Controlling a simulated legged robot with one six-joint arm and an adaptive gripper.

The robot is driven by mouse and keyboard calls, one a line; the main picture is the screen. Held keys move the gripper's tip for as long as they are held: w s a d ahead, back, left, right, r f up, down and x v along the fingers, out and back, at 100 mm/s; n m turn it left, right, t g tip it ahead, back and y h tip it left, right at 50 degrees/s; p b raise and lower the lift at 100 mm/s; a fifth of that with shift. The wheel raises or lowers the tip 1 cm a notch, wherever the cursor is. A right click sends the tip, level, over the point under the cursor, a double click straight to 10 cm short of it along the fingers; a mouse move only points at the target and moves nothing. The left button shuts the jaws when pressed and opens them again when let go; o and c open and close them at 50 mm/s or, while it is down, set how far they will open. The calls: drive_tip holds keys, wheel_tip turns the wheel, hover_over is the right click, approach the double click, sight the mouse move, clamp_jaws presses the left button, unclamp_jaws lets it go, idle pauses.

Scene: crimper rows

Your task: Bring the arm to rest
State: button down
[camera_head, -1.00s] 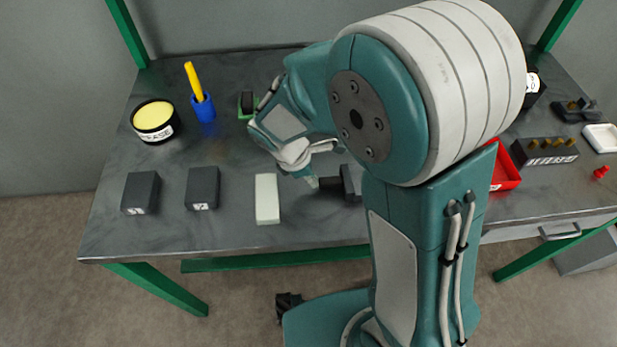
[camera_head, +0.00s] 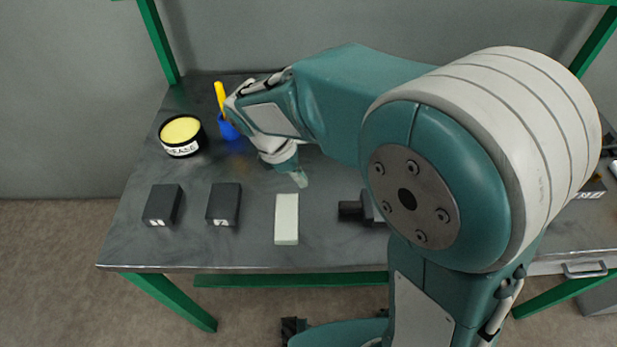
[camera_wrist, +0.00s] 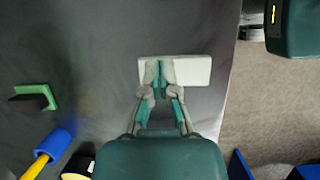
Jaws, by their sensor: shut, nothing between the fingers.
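My gripper (camera_head: 299,178) is shut and empty, pointing down above the grey bench (camera_head: 250,255). In the head view it is a little beyond the pale rectangular block (camera_head: 286,219). In the wrist view my gripper (camera_wrist: 160,66) overlaps the pale block (camera_wrist: 190,71) in the line of sight, and the block lies flat on the bench. My arm reaches in from the right, its upper part bent over the bench, and hides much of the bench's right side.
Two dark blocks (camera_head: 162,205) (camera_head: 223,204) stand left of the pale block. A black tub with yellow contents (camera_head: 181,133) and a blue cup (camera_head: 228,129) holding a yellow-handled tool are behind them. A black device (camera_head: 362,211) sits to the right. A green-and-black item (camera_wrist: 36,98) shows in the wrist view.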

drive_tip(key=s+d+r+m+t+y, duration=0.4)
drive_tip(key=s+d+r+m, duration=0.7)
drive_tip(key=m, duration=0.6)
drive_tip(key=s+d+t, duration=0.1)
drive_tip(key=s+d, duration=0.1)
drive_tip(key=shift+d+m+t, duration=0.3)
drive_tip(key=shift+d+t, duration=0.05)
drive_tip(key=shift+t, duration=0.05)
drive_tip(key=shift+a, duration=0.1)
